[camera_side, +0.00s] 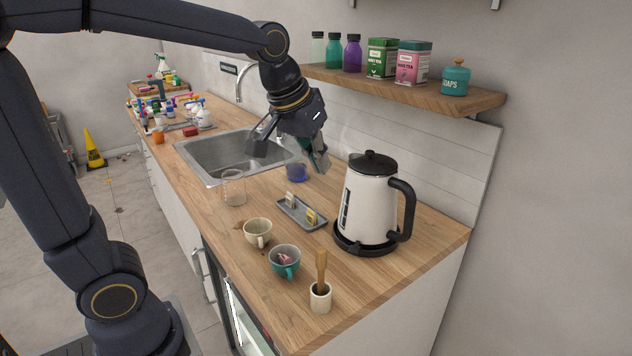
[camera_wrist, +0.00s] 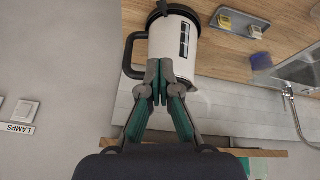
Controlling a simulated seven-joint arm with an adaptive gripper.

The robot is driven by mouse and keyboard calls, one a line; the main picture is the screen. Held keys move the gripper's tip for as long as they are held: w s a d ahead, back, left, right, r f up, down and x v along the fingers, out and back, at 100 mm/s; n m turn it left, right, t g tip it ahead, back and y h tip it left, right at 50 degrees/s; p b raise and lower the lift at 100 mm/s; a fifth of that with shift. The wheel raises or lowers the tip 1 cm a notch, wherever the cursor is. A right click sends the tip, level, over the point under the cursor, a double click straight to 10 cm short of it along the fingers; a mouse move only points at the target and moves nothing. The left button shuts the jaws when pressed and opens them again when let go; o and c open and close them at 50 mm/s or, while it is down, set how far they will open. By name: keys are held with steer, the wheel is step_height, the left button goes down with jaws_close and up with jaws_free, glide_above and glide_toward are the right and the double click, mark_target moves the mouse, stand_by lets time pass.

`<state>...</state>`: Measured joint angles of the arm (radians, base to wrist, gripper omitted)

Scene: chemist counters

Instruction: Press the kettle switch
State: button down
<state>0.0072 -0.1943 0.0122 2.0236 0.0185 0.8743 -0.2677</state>
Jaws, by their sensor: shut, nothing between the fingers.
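The white kettle (camera_side: 370,205) stands upright on its black base (camera_side: 362,243) near the right end of the wooden counter. It has a black lid, a black handle on its right and a dark gauge strip on its side. I cannot make out its switch in either view. My gripper (camera_side: 318,160) is shut and empty, above the counter and to the left of the kettle's top. In the wrist view the kettle (camera_wrist: 172,45) lies beyond my gripper (camera_wrist: 160,72), whose fingertips overlap its image. The side view shows a gap between fingers and kettle.
A grey tray (camera_side: 302,214), two cups (camera_side: 257,232) (camera_side: 284,262) and a small pot with a wooden tool (camera_side: 320,296) stand before the kettle. A glass (camera_side: 234,188) stands by the sink (camera_side: 215,158). A shelf (camera_side: 440,96) with jars and tins overhangs behind. A wall switch (camera_wrist: 25,112) is labelled LAMPS.

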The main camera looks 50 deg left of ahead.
steer(key=w+f+g, duration=0.2)
steer(key=w+f, duration=0.6)
steer(key=g, duration=0.2)
glide_toward(354, 250)
steer(key=shift+s+r+n, duration=0.1)
steer(key=shift+n, duration=0.2)
steer(key=shift+w+f, duration=0.15)
steer(key=shift+f, duration=1.55)
steer(key=shift+w+f, duration=0.2)
steer(key=shift+f, duration=1.55)
